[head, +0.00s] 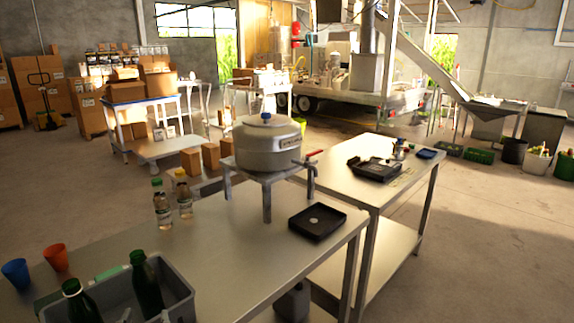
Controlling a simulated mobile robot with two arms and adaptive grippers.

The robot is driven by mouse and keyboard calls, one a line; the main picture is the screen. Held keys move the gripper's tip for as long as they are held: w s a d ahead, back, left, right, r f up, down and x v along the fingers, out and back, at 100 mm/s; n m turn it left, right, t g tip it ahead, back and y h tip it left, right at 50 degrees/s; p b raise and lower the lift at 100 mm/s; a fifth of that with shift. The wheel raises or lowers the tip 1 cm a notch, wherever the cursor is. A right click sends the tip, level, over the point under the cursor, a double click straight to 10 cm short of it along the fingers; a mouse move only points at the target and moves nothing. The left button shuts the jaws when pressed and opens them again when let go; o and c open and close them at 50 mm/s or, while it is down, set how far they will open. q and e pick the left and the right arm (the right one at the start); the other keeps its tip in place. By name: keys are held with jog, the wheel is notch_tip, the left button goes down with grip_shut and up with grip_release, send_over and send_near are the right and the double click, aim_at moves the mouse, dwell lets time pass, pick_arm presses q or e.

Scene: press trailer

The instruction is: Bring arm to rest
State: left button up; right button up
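Neither of my arms nor grippers shows in the head view. The near metal table (225,240) stands in front of me. On it, a grey lidded pot (267,145) with a red-handled tap sits on a small metal stand (266,190). A black square tray (317,221) lies at the table's right side. Two clear bottles with labels, one green-capped (162,208) and one orange-capped (184,197), stand upright left of the stand.
A grey crate (180,300) with green bottles (146,283) sits at the near left, beside a blue cup (17,274) and an orange cup (56,257). A second metal table (345,185) holds a black device (375,169). Open floor (480,240) lies to the right.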

pick_arm(q)
jog(key=s+d+f+m+g+h, duration=0.3)
jog(key=s+d+f+g, duration=0.2)
jog(key=s+f, duration=0.5)
jog(key=s+d+f+m+g+h, duration=0.3)
jog(key=s+d+f+g, duration=0.15)
jog(key=s+f, duration=0.6)
jog(key=s+f+g, duration=0.1)
jog(key=s+f, duration=0.2)
jog(key=f, duration=2.2)
jog(key=s+a+f+g, duration=0.1)
jog(key=s+a+f, duration=0.1)
jog(key=s+f, duration=1.2)
jog(key=shift+s+a+f, duration=0.25)
jog(key=shift+s+f, duration=0.1)
jog(key=shift+s, duration=0.9)
